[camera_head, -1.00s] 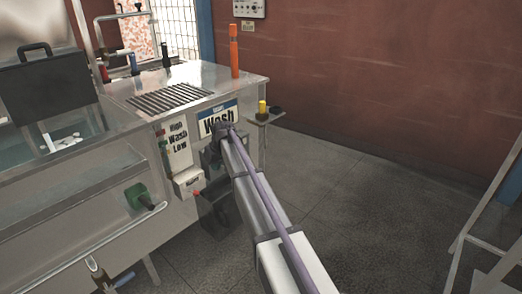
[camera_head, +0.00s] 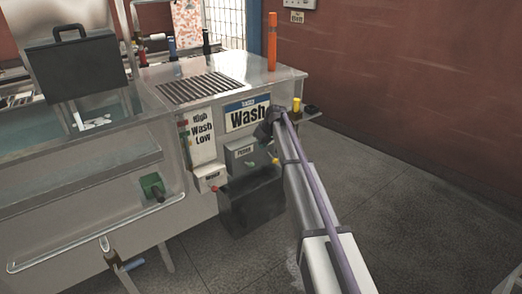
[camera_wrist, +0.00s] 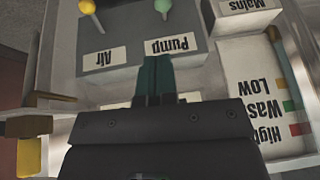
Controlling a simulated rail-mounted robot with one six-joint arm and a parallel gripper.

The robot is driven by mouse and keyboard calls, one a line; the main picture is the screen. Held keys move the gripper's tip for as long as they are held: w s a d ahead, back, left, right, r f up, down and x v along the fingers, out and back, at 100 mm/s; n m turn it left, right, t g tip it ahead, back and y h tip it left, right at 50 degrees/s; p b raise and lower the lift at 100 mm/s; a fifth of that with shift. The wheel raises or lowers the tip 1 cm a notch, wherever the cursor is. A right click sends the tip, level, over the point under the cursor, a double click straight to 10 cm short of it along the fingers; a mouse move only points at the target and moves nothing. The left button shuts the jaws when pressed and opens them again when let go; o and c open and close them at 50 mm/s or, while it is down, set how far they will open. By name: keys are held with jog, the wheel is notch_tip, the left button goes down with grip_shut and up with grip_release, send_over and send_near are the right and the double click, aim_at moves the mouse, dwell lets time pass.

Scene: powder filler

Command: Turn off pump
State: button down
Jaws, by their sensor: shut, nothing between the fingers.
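The pump switch has a pale green knob (camera_wrist: 163,6) above its "Pump" label (camera_wrist: 174,45), which reads upside down in the wrist view. It sits on a grey control box (camera_wrist: 130,68), which also shows in the head view (camera_head: 238,155) below the Wash sign. My gripper (camera_wrist: 155,62) is shut and empty. Its dark teal fingertips appear close to the Pump label, apart from the knob in the picture. In the head view the fingers are hidden or too dark to make out by my wrist, right of the box.
A yellow knob (camera_wrist: 87,7) with an "Air" label (camera_wrist: 104,60) is beside the pump knob. A High/Wash/Low panel (camera_head: 202,137) and a Mains box (camera_head: 210,178) are left of the control box. A dark bin-like block (camera_head: 252,203) is below. Open floor lies right.

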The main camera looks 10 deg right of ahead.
aim_at(253, 164)
jog(key=b+x, duration=0.6)
jog(key=x, duration=0.1)
jog(key=b+x, duration=0.3)
jog(key=x, duration=0.1)
jog(key=shift+s+f, duration=0.25)
jog(key=shift+f, duration=0.15)
jog(key=shift+w+a+f+b, duration=0.2)
jog(key=shift+f+b, duration=0.15)
jog(key=shift+b, duration=0.2)
jog(key=shift+r, duration=0.1)
jog(key=shift+s, duration=0.1)
jog(key=shift+s+d+f+t+b, duration=0.1)
jog(key=shift+s+f+t+b, duration=0.05)
jog(key=shift+f+t+b, duration=0.15)
